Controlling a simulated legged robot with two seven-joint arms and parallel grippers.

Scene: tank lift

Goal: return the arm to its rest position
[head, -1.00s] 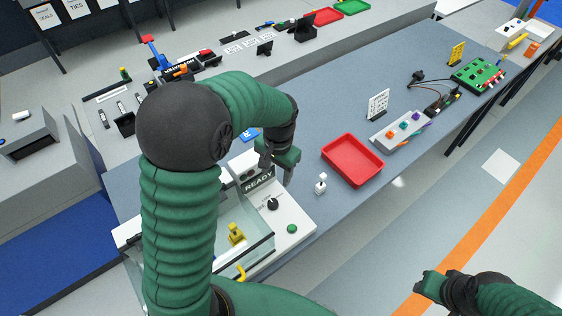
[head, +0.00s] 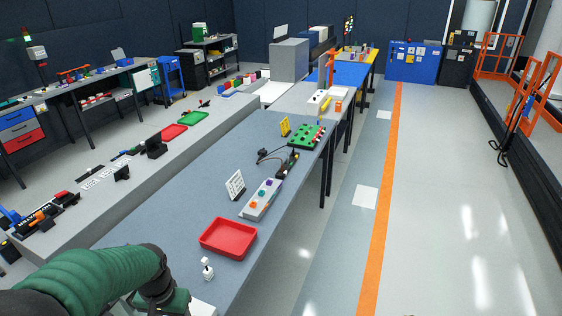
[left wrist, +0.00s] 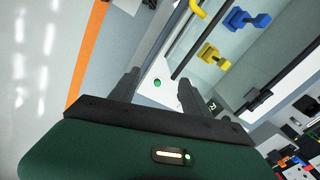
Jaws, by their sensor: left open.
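My left arm (head: 95,280) comes in at the lower left of the head view, and its gripper is mostly cut off by the bottom edge. In the left wrist view my left gripper (left wrist: 158,86) has two dark fingers spread apart with nothing between them. Beyond the fingers is the white tank panel with a green button (left wrist: 157,83). A yellow valve (left wrist: 208,53), a blue valve (left wrist: 246,19) and a clear pane lie past it. My right gripper is not in view.
A red tray (head: 228,238) and a small white switch-like piece (head: 207,268) are on the grey bench near my left arm. A white strip with coloured knobs (head: 260,200) and a green board (head: 306,136) lie farther along.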

